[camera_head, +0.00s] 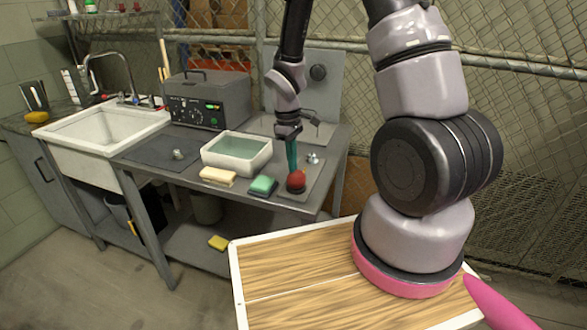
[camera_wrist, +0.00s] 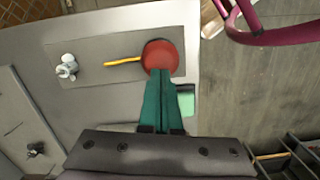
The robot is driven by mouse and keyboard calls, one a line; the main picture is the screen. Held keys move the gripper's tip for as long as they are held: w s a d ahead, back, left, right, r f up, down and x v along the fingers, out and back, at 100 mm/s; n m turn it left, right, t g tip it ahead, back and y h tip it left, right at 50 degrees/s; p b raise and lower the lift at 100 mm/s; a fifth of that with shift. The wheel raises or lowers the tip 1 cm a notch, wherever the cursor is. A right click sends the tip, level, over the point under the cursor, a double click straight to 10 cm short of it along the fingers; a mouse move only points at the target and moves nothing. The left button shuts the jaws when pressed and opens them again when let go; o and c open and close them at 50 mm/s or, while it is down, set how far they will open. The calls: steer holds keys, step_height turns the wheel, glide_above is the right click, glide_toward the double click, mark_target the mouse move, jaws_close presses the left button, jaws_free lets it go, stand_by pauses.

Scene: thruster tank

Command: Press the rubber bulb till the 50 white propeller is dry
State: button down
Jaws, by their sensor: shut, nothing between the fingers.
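The red rubber bulb (camera_head: 296,182) sits on a grey mat (camera_head: 323,176) near the front right of the metal bench. In the wrist view the bulb (camera_wrist: 160,54) has a yellow nozzle (camera_wrist: 122,62) pointing left towards a white propeller (camera_wrist: 67,67) on the same mat. The propeller (camera_head: 313,158) also shows in the head view, behind the bulb. No number on it is readable, and I cannot tell whether it is wet. My gripper (camera_wrist: 159,78) has teal fingers, shut and empty, with their tips right at the bulb. I cannot tell whether they press it.
A second propeller (camera_head: 178,154) lies on a dark mat to the left. A white tub of water (camera_head: 237,153), a cream sponge (camera_head: 217,176) and a green sponge (camera_head: 263,185) stand near the bulb. A control box (camera_head: 208,100) and sink (camera_head: 107,125) are farther left.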

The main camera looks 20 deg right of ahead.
steer(key=shift+w+a+r, duration=0.2)
steer(key=shift+w+a, duration=0.25)
steer(key=shift+w, duration=0.05)
steer(key=shift+w+a+r, duration=0.2)
steer(key=shift+w+a, duration=0.25)
steer(key=shift+r, duration=0.1)
step_height(320, 180, up, 11)
steer(key=shift+w+a, duration=0.4)
steer(key=shift+a, duration=0.05)
steer(key=shift+f, duration=0.25)
